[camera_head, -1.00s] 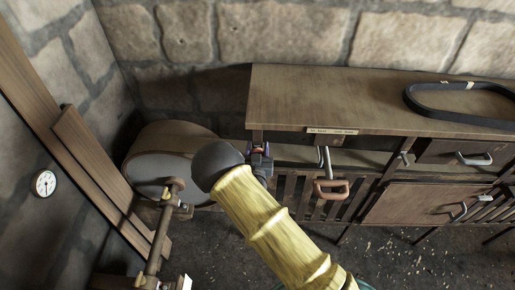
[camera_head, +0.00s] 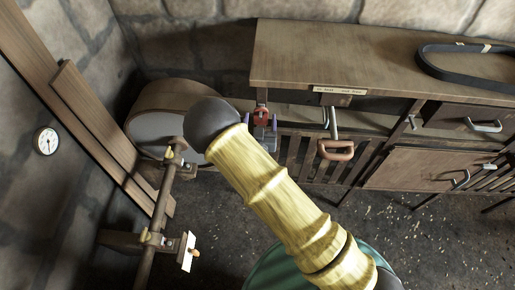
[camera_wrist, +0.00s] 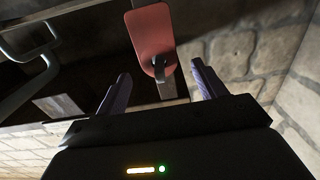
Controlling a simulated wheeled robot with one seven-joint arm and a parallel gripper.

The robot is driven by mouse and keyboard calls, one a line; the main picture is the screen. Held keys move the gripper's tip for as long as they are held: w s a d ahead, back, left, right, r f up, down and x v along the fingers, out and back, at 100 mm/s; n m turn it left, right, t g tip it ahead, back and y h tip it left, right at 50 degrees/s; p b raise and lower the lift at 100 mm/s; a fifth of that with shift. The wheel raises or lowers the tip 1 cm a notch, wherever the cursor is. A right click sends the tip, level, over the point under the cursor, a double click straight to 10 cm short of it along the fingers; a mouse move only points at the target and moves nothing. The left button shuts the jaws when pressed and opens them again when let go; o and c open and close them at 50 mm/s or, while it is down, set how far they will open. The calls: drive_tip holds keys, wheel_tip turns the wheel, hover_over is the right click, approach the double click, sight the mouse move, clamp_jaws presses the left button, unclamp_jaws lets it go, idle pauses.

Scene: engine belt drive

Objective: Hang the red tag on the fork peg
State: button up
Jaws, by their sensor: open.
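The red tag (camera_wrist: 152,30) is a rounded red plate with a small dark hook or loop at its lower end. In the wrist view it stands just beyond and between my fingertips. My gripper (camera_wrist: 161,80) is open, with a purple finger on each side and clear gaps to the tag. In the head view the red tag (camera_head: 262,113) shows small at the cabinet's front left, and my gripper (camera_head: 262,128) is right at it. A vertical rod with yellow fittings (camera_head: 160,205) stands at the left; I cannot tell which part is the fork peg.
A wooden cabinet (camera_head: 300,67) with drawers and handles bears a black belt loop (camera_head: 440,75). A hanging brown-handled lever (camera_head: 335,149) is close right of my gripper. A large drum (camera_head: 150,127) stands at the left. A white plate (camera_head: 187,252) sticks out from the rod's lower fitting.

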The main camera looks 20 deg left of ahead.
drive_tip(key=b+v, duration=0.2)
drive_tip(key=v, duration=0.9)
drive_tip(key=shift+a, duration=0.1)
